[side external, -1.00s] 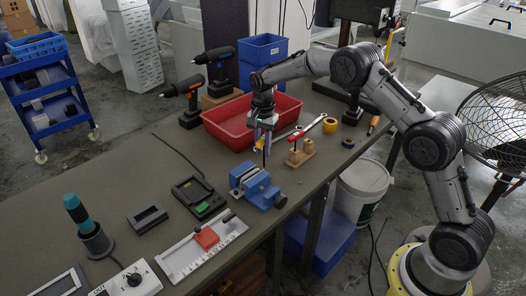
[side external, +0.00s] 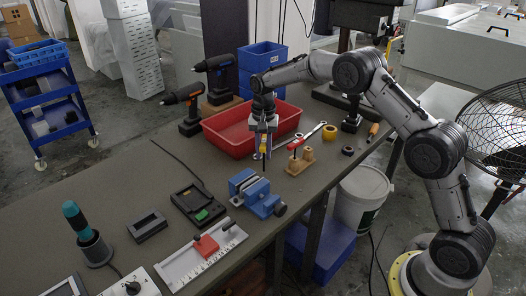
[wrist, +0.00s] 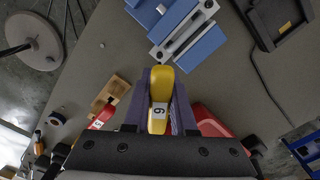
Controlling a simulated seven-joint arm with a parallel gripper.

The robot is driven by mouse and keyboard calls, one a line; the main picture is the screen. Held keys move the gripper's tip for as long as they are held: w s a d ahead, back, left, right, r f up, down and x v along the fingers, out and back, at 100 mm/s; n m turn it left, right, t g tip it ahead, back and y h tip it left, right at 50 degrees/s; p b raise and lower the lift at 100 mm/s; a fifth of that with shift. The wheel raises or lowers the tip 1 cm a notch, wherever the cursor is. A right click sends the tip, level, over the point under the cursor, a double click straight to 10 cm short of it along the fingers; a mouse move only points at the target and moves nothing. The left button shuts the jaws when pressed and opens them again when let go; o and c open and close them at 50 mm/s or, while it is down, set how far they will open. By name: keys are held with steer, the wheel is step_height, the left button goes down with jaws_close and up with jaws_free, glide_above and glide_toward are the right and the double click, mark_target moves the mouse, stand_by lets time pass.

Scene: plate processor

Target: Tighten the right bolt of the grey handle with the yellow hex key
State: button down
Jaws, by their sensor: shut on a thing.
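My gripper (side external: 264,154) is shut on the yellow hex key (side external: 263,144) and holds it above the bench, between the red bin and the blue vise. The key's dark shaft points down in the side view. In the wrist view my gripper (wrist: 159,92) clasps the key's yellow handle (wrist: 161,80), marked 6, between its two fingers. A dark grey rectangular frame (side external: 147,226) lies on the bench at the left; it may be the grey handle, but I cannot tell.
A blue vise (side external: 256,193) stands just in front of my gripper. A wooden holder (side external: 300,163) with a red hex key (side external: 296,144) is to the right. The red bin (side external: 226,137) is behind. A black tray (side external: 198,205) and a white ruled plate (side external: 203,254) lie in front.

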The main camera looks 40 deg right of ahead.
steer(key=n, duration=0.5)
steer(key=shift+s+d, duration=0.1)
steer(key=shift+d, duration=0.05)
steer(key=n, duration=0.5)
steer(key=shift+d+n, duration=0.15)
steer(key=shift+n, duration=0.25)
steer(key=n, duration=0.9)
steer(key=shift+d, duration=0.3)
steer(key=shift+f, duration=1.65)
steer(key=shift+f, duration=0.35)
steer(key=shift+r, duration=0.1)
